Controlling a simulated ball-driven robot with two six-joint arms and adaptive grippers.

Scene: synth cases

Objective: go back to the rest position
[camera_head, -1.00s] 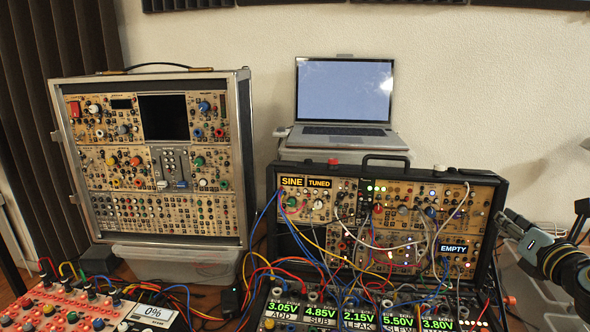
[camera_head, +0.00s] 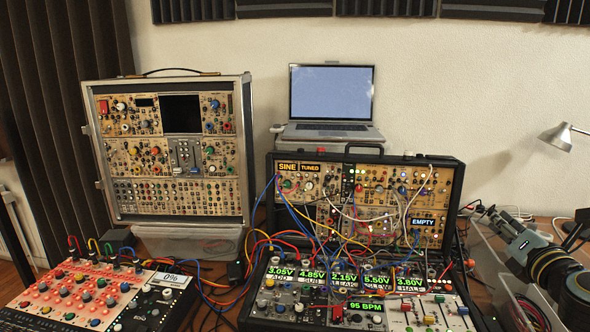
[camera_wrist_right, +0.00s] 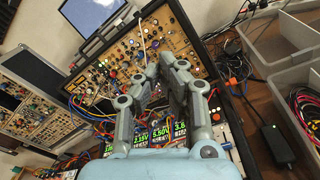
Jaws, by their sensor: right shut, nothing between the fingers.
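My right gripper (camera_head: 490,213) is shut and empty. In the head view its arm comes in from the right edge, and the fingertips are just right of the black modular case (camera_head: 460,205). In the right wrist view the two grey fingers (camera_wrist_right: 168,62) are together at the tips, with the case's panel behind them. I cannot tell the gap between the fingertips and the case. My left gripper is not in the head view.
A tall silver-framed synth case (camera_head: 246,150) stands at left. A laptop (camera_head: 330,95) is behind. A red-lit controller (camera_head: 85,300) is at front left. Patch cables (camera_head: 300,225) hang between the modules. Grey bins (camera_wrist_right: 290,60) and a lamp (camera_head: 557,135) are at right.

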